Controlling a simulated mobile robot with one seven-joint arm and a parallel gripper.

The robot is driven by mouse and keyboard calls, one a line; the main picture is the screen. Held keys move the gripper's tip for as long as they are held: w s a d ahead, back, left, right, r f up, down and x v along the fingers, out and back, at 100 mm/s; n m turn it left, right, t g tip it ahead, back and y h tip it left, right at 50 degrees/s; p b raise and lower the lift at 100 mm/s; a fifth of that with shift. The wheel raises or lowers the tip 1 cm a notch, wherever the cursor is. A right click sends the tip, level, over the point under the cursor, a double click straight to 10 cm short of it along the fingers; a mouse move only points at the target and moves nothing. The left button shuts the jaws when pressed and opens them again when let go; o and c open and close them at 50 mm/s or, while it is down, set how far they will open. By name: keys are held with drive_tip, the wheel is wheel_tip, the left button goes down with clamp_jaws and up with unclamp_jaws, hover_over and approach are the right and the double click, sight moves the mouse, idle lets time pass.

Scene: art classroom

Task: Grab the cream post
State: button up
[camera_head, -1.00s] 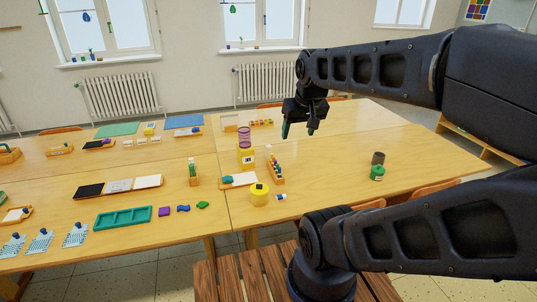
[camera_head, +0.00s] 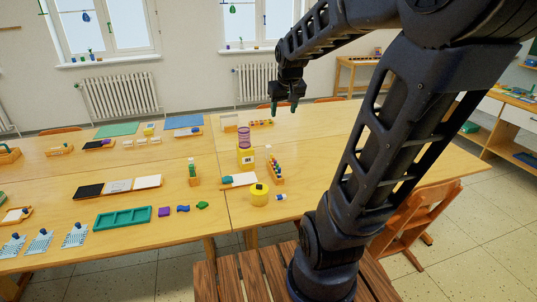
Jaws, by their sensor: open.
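I cannot clearly pick out a cream post. A small pale cream shape (camera_head: 229,122) stands at the back of the right-hand table, beside a row of coloured pieces; it is too small to tell whether it is the post. My gripper (camera_head: 284,108) is open and empty, with its fingers pointing down. In the picture it shows above and to the right of the cream shape, against the back of the table. My arm hides part of the table's right side.
A yellow jar with a purple coil (camera_head: 245,147), a rack of coloured bottles (camera_head: 275,170) and a yellow tin (camera_head: 259,196) stand mid-table. A teal tray (camera_head: 124,217) lies at the left. The back right tabletop (camera_head: 325,125) looks clear. A wooden chair (camera_head: 405,222) stands at the right.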

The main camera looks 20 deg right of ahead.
drive_tip(key=w+d+f, duration=0.1)
drive_tip(key=w+f, duration=0.3)
drive_tip(key=w, duration=0.9)
drive_tip(key=n+y, duration=0.1)
hover_over(269, 147)
drive_tip(key=s, duration=0.3)
wheel_tip(269, 147, down, 29)
drive_tip(key=x, duration=0.4)
drive_tip(key=shift+d+f, duration=0.35)
drive_tip(key=shift+f, duration=0.1)
drive_tip(key=shift+w+x, duration=0.15)
drive_tip(key=shift+x, duration=1.3)
drive_tip(key=shift+w+x, duration=0.1)
drive_tip(key=shift+x, duration=1.35)
drive_tip(key=shift+a+r, duration=0.1)
drive_tip(key=shift+r, duration=0.05)
drive_tip(key=c, duration=1.1)
